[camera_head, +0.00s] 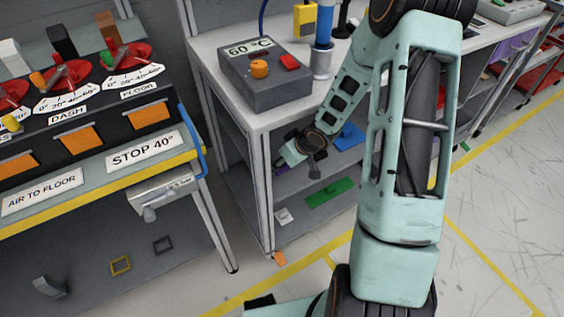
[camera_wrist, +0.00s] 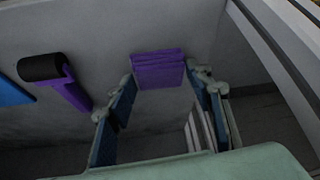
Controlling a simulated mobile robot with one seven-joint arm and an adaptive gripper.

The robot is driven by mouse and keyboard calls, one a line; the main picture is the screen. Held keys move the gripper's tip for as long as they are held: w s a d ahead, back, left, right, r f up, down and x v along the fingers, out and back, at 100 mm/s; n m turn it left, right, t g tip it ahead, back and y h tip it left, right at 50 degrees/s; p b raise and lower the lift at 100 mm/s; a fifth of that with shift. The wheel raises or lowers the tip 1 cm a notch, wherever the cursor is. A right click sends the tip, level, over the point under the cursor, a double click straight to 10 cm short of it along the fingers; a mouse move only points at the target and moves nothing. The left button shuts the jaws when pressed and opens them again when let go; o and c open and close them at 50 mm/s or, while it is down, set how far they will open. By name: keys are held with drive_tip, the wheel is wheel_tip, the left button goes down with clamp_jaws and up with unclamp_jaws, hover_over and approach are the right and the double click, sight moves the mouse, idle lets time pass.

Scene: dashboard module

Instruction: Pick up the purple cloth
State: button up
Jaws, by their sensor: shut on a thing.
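The purple cloth (camera_wrist: 158,70) is a folded, layered block between my gripper's fingertips in the wrist view. My gripper (camera_wrist: 158,85) has its two blue-padded fingers on either side of it, shut on the cloth. In the head view my gripper (camera_head: 283,164) reaches in under the white tabletop, above the grey shelf. Only a small dark purple patch shows beside it there, and the fingertips are hard to make out.
A purple piece with a dark roll (camera_wrist: 62,85) lies left of my gripper in the wrist view. A blue piece (camera_head: 348,136) and a green piece (camera_head: 330,191) lie on shelves. A table leg (camera_head: 262,200) stands left of my gripper. A grey control box (camera_head: 266,75) sits above.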

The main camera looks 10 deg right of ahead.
drive_tip(key=s+d, duration=0.3)
drive_tip(key=s, duration=0.2)
drive_tip(key=s+d, duration=0.2)
drive_tip(key=s, duration=0.3)
drive_tip(key=s+d+p, duration=0.1)
drive_tip(key=s+d, duration=0.2)
drive_tip(key=s, duration=0.2)
drive_tip(key=shift+s+d+f, duration=0.1)
drive_tip(key=shift+s+d, duration=0.15)
drive_tip(key=shift+d, duration=0.05)
